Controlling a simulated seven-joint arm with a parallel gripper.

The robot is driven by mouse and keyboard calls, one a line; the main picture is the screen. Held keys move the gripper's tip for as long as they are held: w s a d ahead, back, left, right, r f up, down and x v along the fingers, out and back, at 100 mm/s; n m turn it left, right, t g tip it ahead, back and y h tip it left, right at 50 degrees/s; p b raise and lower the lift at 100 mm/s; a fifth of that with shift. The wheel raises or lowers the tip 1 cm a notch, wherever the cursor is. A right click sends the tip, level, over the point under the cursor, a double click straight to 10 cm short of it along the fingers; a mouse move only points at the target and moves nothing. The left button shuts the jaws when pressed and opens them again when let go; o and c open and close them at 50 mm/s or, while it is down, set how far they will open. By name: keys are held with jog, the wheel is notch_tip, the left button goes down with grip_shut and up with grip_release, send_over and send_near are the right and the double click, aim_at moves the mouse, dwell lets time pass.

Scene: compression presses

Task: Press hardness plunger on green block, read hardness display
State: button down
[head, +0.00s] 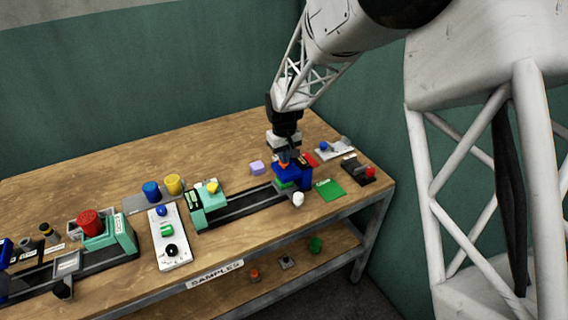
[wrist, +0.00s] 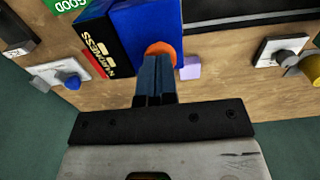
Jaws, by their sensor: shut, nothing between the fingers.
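The blue hardness tester (head: 294,176) stands at the right end of the dark rail, and it fills the upper middle of the wrist view (wrist: 150,30). Its black face (wrist: 92,42) bears the word HARDNESS; I can read no value there. The orange plunger (wrist: 160,48) is on its top, partly hidden by my fingers. A green block (head: 284,185) shows under the blue body in the head view. My gripper (head: 284,156) is shut and empty, its fingertips (wrist: 158,60) at the plunger. I cannot tell whether they touch or press it.
A white-knobbed crank (head: 298,199) is at the rail's front end. A teal press (head: 209,207) stands on the rail. Red and blue-knobbed panels lie right.

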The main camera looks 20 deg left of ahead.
jog(key=shift+f, duration=0.5)
dwell(1.1)
jog(key=shift+r, duration=3.55)
